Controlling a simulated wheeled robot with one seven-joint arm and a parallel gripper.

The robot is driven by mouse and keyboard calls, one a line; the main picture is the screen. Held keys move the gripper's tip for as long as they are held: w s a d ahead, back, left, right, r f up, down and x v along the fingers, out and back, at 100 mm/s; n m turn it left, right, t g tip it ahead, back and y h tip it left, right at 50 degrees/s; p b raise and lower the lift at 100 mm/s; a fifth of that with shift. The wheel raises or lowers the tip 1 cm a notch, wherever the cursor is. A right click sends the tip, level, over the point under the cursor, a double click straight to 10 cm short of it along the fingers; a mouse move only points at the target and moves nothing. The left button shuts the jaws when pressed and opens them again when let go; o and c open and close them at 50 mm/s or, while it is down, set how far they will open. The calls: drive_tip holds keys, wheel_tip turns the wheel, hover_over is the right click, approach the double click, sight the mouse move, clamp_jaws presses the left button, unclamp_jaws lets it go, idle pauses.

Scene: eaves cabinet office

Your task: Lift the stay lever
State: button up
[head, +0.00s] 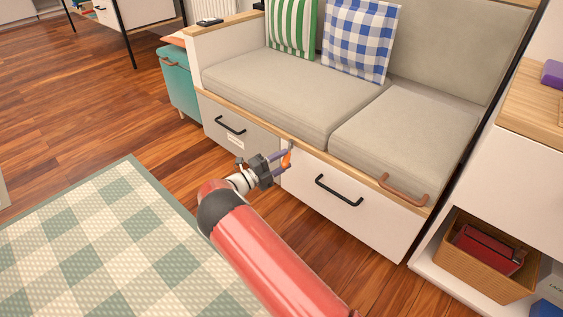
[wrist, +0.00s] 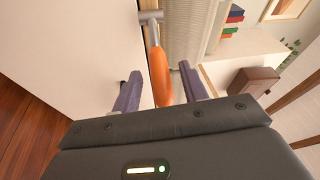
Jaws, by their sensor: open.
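The stay lever has an orange handle (head: 287,158) at the front of the bench seat, just under the wooden edge between the two drawer fronts. In the wrist view the orange handle (wrist: 160,76) hangs from a grey metal rod and pivot. My gripper (head: 281,163) is at the lever, and its two purple fingers stand apart. In the wrist view my open gripper (wrist: 160,82) has one finger on each side of the handle, with visible gaps. I cannot tell whether the handle's lower end touches my gripper's body.
The bench has grey seat cushions (head: 290,90), a left drawer handle (head: 230,125), a right drawer handle (head: 338,191) and a copper handle (head: 403,190) on the seat's front edge. A wicker basket (head: 455,270) sits on a low shelf at right.

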drive_tip(key=v, duration=0.7)
drive_tip(key=shift+s+a, duration=0.25)
drive_tip(key=shift+a, duration=0.05)
drive_tip(key=shift+f, duration=0.1)
